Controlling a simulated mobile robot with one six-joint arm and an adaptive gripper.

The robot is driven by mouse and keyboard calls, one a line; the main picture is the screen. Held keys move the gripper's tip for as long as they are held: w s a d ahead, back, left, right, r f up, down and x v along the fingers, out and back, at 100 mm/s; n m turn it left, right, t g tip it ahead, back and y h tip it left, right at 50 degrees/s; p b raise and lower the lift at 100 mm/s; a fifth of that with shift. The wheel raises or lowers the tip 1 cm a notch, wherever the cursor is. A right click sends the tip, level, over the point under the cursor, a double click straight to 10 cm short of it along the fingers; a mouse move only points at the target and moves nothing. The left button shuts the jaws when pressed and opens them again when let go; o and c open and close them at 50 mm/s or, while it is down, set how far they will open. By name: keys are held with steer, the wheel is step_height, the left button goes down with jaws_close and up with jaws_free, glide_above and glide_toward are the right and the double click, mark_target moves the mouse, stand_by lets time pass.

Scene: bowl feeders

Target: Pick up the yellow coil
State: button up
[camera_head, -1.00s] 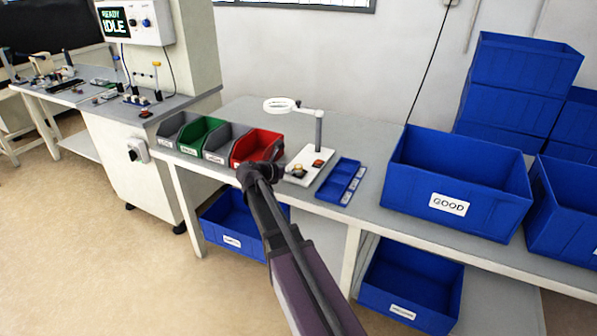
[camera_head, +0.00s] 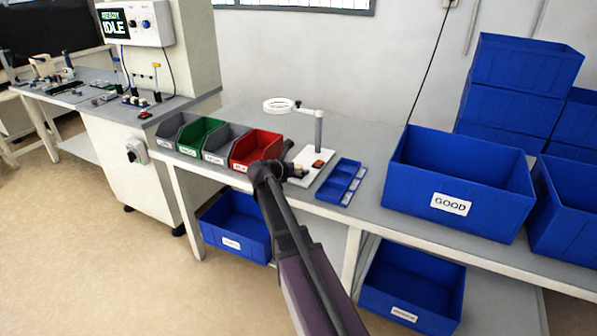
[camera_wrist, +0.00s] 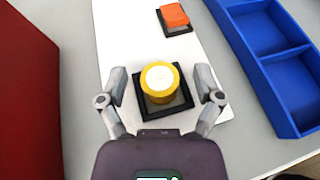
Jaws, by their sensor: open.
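The yellow coil (camera_wrist: 160,82) has a white round top and sits on a dark square base (camera_wrist: 164,104) on a white board (camera_wrist: 118,48), seen in the wrist view. My gripper (camera_wrist: 162,80) is open, with one finger on each side of the coil and a gap on both sides. In the head view my gripper (camera_head: 288,160) is over the white board (camera_head: 313,180). The coil is small and partly hidden there by my gripper.
An orange block (camera_wrist: 173,15) on a dark base is farther along the board. A blue divided tray (camera_wrist: 272,50) lies right, and a red bin (camera_wrist: 28,90) stands left. The GOOD crate (camera_head: 450,205) is farther right.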

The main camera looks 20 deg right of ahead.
mark_target(298, 167)
jaws_close()
steer(key=shift+r, duration=0.15)
step_height(298, 167, up, 4)
steer(key=p, duration=0.4)
steer(key=shift+f, duration=0.2)
steer(key=s+a, duration=0.2)
steer(key=s, duration=0.5)
steer(key=s+a+r+p, duration=0.1)
steer(key=s+a, duration=0.2)
steer(key=s, duration=0.5)
steer(key=shift+s, duration=0.1)
